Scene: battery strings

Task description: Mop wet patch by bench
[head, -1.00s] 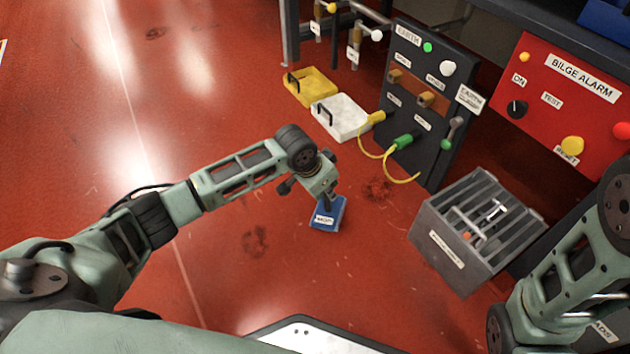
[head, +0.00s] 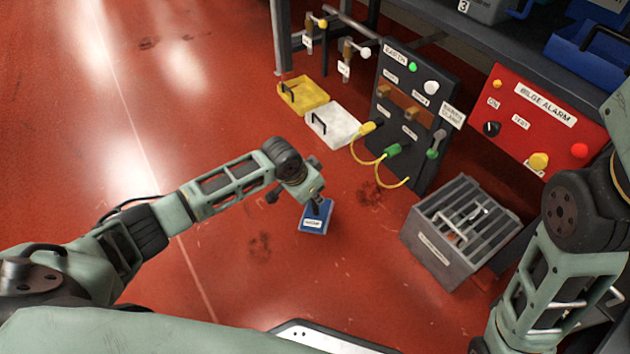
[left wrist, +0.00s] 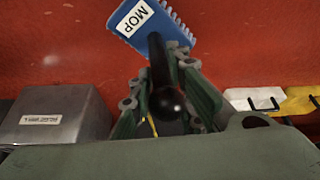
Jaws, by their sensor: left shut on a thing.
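The blue mop (head: 315,216) is a flat block with a "MOP" label and a short dark handle. It is at the floor; I cannot tell whether it touches. My left gripper (head: 317,193) is above it, shut on the handle. In the left wrist view, the mop (left wrist: 152,25) is at the top, and the black handle with a round knob passes between the fingers of the left gripper (left wrist: 165,85). Dark smudges mark the floor right of the mop (head: 370,193) and left of it (head: 260,247). Which is wet is unclear. My right gripper is out of view.
A grey slatted crate (head: 437,262) stands right of the mop, near the bench (head: 470,50). The earth panel (head: 418,115) with yellow cables, red bilge alarm box (head: 550,115), and yellow (head: 303,95) and white (head: 332,122) floor blocks stand behind. Floor at left is clear.

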